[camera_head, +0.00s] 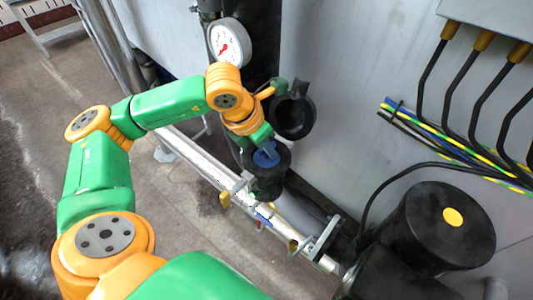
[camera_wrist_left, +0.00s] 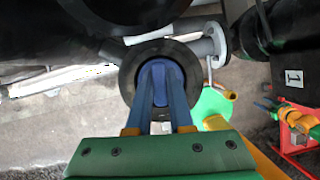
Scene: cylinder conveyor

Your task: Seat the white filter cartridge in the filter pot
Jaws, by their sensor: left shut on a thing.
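The filter pot (camera_head: 268,187) is a black upright cup on the pipe run, open at the top. In the left wrist view its dark round rim (camera_wrist_left: 194,76) surrounds my left fingertips. My left gripper (camera_head: 266,155) points down into the pot mouth. It is shut on the filter cartridge, of which only a blue top (camera_wrist_left: 160,74) shows between the blue fingers. No white part shows; the cartridge's body is hidden inside the pot, and I cannot tell how deep it sits. My right gripper is in neither view.
A round black lid (camera_head: 293,117) stands open just behind the pot, close to my left wrist. A pressure gauge (camera_head: 229,41) is above on the left. A metal pipe (camera_head: 200,160) runs below the pot. A black motor-like cylinder (camera_head: 437,225) stands at the right.

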